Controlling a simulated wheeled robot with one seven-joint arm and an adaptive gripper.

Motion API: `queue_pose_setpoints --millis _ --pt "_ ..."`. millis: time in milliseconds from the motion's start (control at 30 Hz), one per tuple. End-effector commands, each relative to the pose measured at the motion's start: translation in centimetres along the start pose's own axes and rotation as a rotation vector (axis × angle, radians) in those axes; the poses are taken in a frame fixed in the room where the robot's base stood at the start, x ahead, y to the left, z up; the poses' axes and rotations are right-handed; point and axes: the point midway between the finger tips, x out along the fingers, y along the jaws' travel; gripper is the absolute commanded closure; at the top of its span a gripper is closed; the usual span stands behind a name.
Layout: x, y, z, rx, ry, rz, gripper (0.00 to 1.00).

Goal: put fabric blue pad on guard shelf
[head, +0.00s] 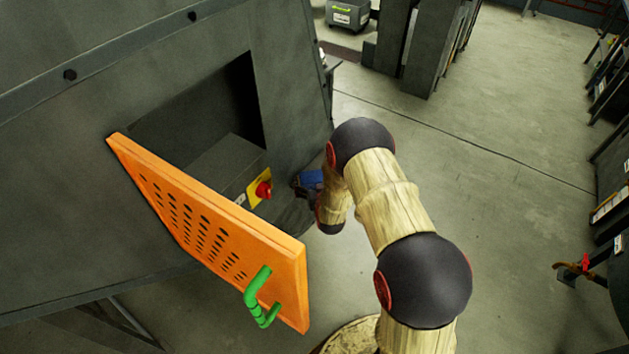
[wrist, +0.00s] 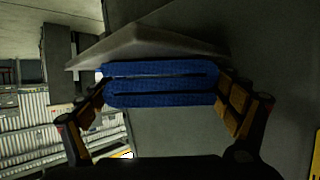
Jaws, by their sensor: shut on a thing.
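The fabric blue pad (wrist: 160,70) is held between the two fingers of my gripper (wrist: 163,98) in the wrist view. It looks folded into layers, with dark gaps between them. In the head view the blue pad (head: 309,179) shows small beside the machine's front, right of the red knob, and my arm partly hides the gripper (head: 308,188). A grey slab with a flat edge (wrist: 150,42) lies just beyond the pad in the wrist view. I cannot tell whether it is the guard shelf or whether the pad touches it.
An orange perforated door (head: 205,225) with a green handle (head: 257,297) stands open at the machine's opening (head: 200,115). A red knob on a yellow plate (head: 262,189) sits near the pad. Open floor (head: 500,200) lies to the right of my arm.

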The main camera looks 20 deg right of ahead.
Motion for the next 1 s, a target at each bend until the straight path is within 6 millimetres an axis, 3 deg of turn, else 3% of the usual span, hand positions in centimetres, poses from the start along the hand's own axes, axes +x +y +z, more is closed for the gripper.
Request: queue_pose_setpoints --millis 67,100,233,667,767,1000 --pt "0.1 0.0 0.2 0.000 0.000 0.000 0.35" --pt "0.1 0.0 0.2 0.000 0.000 0.000 0.08" --pt "0.1 0.0 0.2 0.000 0.000 0.000 0.01" --pt "-0.1 0.0 -0.1 0.000 0.000 0.000 0.00" --pt "-1.2 0.0 -0.2 0.000 -0.001 0.000 0.00" --pt "-6.0 0.0 -0.4 0.000 -0.002 0.000 0.00"
